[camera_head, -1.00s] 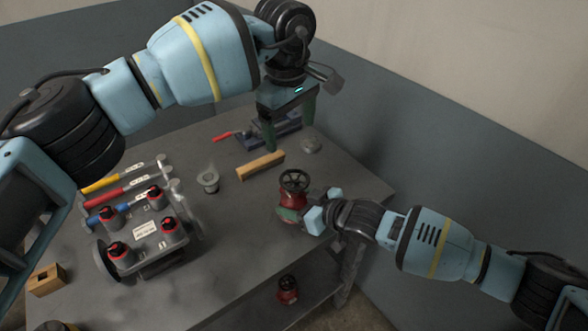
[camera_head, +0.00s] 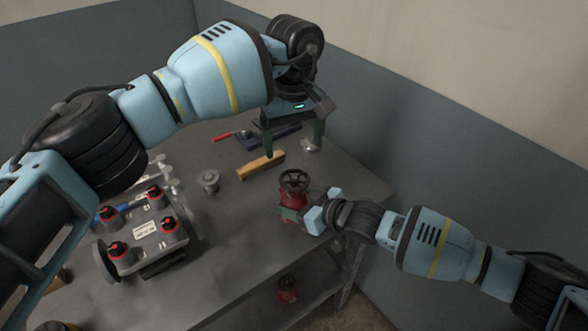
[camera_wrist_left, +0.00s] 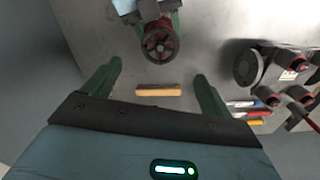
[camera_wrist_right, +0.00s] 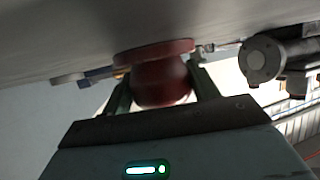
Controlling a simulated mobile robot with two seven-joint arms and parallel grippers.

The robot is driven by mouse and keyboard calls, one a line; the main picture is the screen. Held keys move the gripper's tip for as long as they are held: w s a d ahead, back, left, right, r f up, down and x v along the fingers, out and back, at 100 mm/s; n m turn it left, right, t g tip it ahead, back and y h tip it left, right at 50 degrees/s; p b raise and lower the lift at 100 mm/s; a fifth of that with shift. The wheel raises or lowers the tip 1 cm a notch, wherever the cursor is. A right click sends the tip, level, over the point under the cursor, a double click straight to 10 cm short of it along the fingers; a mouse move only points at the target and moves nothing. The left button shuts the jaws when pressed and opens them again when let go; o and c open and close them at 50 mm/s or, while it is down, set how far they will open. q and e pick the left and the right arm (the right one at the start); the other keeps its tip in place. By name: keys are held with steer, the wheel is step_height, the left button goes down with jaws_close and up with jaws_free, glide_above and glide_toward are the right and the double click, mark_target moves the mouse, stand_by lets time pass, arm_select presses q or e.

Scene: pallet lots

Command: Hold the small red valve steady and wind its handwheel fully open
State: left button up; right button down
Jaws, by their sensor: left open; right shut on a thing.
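The small red valve (camera_head: 292,200) stands upright near the right edge of the workbench, its dark spoked handwheel (camera_head: 294,181) facing up. My right gripper (camera_head: 291,214) is shut on the valve's body from the near right side. The right wrist view shows the red body (camera_wrist_right: 160,84) between the two green fingers. My left gripper (camera_head: 291,149) is open and empty, fingers pointing down, above the bench's far side, behind the valve and apart from it. In the left wrist view the handwheel (camera_wrist_left: 160,43) lies beyond the open fingers.
A wooden block (camera_head: 261,166) and a grey round fitting (camera_head: 209,181) lie left of the valve. A grey unit with red-ringed black knobs (camera_head: 146,230) stands farther left. Another red valve (camera_head: 287,290) sits on the lower shelf.

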mark_target(294, 177)
arm_select(q)
step_height(294, 177, down, 8)
steer(key=shift+f, duration=0.2)
stand_by(0.3)
steer(key=c, duration=1)
